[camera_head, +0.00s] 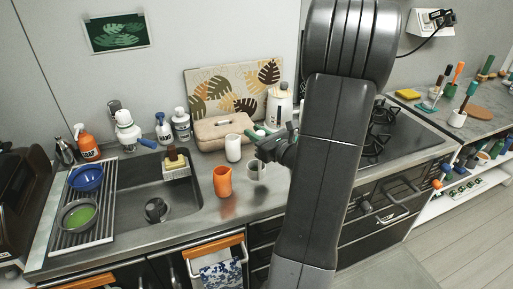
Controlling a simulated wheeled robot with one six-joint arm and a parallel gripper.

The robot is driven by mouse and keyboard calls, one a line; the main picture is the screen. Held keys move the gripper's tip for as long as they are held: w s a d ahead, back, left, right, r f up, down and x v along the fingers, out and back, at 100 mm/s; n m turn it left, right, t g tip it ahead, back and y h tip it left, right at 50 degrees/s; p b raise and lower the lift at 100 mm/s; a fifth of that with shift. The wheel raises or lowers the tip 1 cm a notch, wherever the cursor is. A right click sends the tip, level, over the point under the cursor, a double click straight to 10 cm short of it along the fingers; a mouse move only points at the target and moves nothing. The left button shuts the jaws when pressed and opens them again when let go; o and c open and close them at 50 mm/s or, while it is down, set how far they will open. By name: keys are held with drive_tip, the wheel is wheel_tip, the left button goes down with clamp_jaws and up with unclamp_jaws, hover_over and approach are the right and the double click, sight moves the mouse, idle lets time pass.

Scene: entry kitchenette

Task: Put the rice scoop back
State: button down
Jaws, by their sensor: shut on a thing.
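My gripper (268,150) is over the counter right of the sink, at the end of my dark arm. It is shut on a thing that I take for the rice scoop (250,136). A slim green part of it shows at the fingers' upper left; the rest is too small or hidden to tell. A small grey cup (256,172) stands just below the gripper. I cannot tell whether the held thing touches the cup.
An orange cup (223,182) and a white cup (233,147) stand close to the left. Behind are a beige box (214,133), a leaf-pattern board (208,90) and a white canister (279,104). The sink (155,190) is left, the stove (392,135) right. My arm hides part of the counter.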

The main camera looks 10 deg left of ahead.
drive_tip(key=shift+f, duration=2)
drive_tip(key=shift+f, duration=0.2)
drive_tip(key=c, duration=1.2)
unclamp_jaws()
drive_tip(key=shift+r, duration=0.1)
drive_tip(key=b+v, duration=0.2)
drive_tip(key=v, duration=1.1)
drive_tip(key=shift+d+f+b, duration=0.25)
drive_tip(key=shift+d+b, duration=0.15)
drive_tip(key=shift+d, duration=0.1)
